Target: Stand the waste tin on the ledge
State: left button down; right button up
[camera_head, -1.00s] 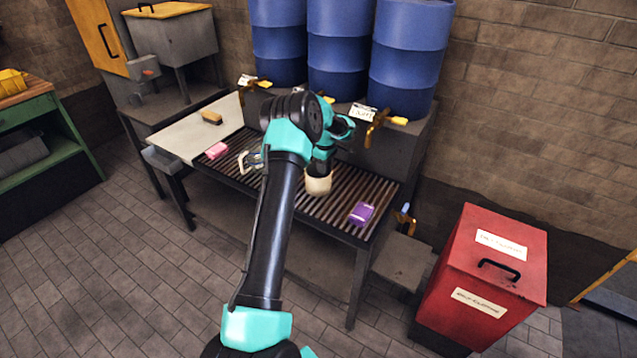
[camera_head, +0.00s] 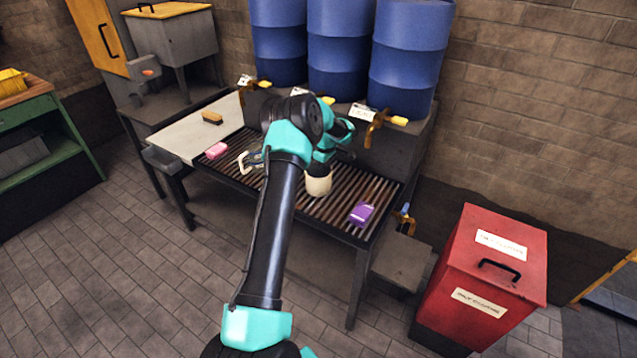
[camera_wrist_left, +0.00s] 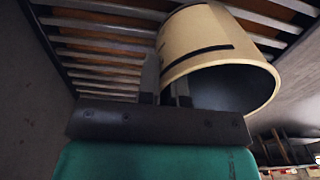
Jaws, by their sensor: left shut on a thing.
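The waste tin, a cream cylinder (camera_head: 318,184), is at the grated bench, in front of the middle blue drum. My left gripper (camera_head: 322,164) is above it and shut on its wall. In the left wrist view the tin (camera_wrist_left: 205,40) is tilted in the picture, its dark open mouth facing the camera. The left fingers (camera_wrist_left: 166,92) pinch its rim, one outside and one inside. Slats show behind the tin; I cannot tell whether it touches them. A grey raised ledge (camera_head: 378,153) runs behind the grate, below the drums. My right gripper is not in view.
On the grate (camera_head: 337,207) lie a purple packet (camera_head: 361,213), a pink block (camera_head: 216,150) and a metal-handled item (camera_head: 245,161). Brass taps (camera_head: 375,130) project over its back. A brush (camera_head: 211,117) lies on the pale board. A red bin (camera_head: 490,265) stands right.

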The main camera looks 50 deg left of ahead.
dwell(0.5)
pick_arm(q)
jog(key=shift+r, duration=0.55)
jog(key=s+d+r, duration=0.4)
jog(key=s+d, duration=0.6)
jog(key=d, duration=0.1)
jog(key=shift+s+d, duration=0.4)
